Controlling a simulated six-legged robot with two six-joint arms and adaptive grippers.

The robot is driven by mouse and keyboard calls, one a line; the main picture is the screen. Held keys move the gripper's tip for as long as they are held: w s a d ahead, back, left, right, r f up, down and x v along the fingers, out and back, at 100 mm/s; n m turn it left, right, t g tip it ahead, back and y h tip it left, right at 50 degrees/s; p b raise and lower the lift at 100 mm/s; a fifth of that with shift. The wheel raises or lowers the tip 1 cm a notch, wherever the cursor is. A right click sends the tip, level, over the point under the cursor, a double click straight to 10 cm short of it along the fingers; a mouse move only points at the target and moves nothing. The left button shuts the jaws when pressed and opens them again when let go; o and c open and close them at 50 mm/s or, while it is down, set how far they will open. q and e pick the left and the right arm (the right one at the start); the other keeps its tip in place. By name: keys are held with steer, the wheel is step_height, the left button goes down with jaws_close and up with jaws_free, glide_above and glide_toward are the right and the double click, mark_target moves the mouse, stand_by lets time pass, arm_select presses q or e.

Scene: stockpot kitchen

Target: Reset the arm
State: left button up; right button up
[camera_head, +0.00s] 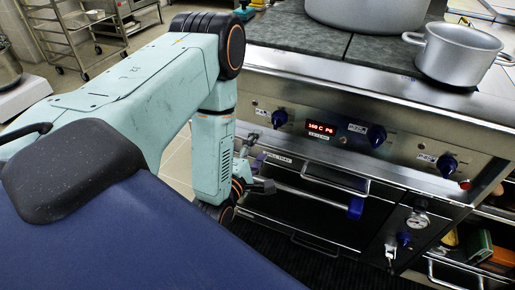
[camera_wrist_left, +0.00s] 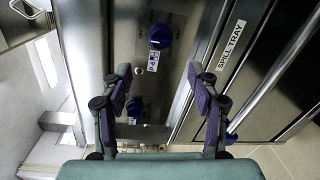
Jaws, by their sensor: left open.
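My left arm (camera_head: 150,88) comes in from the left of the head view, pale green with dark joints. It bends down at the elbow in front of the stove. My left gripper (camera_head: 256,168) is partly hidden behind the forearm, close to the stove's lower front. In the left wrist view, the left gripper (camera_wrist_left: 160,90) is open, its two dark fingers with purple pads well apart and nothing between them. The stove's front panel with blue knobs (camera_wrist_left: 160,36) lies beyond the fingers. My right gripper is not in view.
The stove front (camera_head: 340,135) has blue knobs, a red display and a door handle (camera_head: 310,198) near my gripper. A small pot (camera_head: 458,55) and a large stockpot (camera_head: 365,12) stand on top. A wire rack (camera_head: 75,35) stands back left. A spill tray label (camera_wrist_left: 231,45) shows close by.

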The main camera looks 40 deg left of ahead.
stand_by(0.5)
arm_select(q)
steer(key=s+d+f+m+g+h, duration=0.2)
steer(key=s+d+f+m+g, duration=0.3)
steer(key=s+f+m+g, duration=0.55)
steer(key=s+d+f+m+g+p, duration=0.1)
steer(key=s+d+m+g, duration=0.1)
steer(key=s+m, duration=0.4)
steer(key=s+d+m+g+h+p, duration=0.1)
steer(key=s+d+m+g, duration=0.2)
steer(key=s, duration=0.9)
steer(key=m+g, duration=0.1)
steer(key=m, duration=0.2)
steer(key=shift+d+f+h, duration=0.3)
steer(key=shift+d+f, duration=0.05)
steer(key=shift+c, duration=0.4)
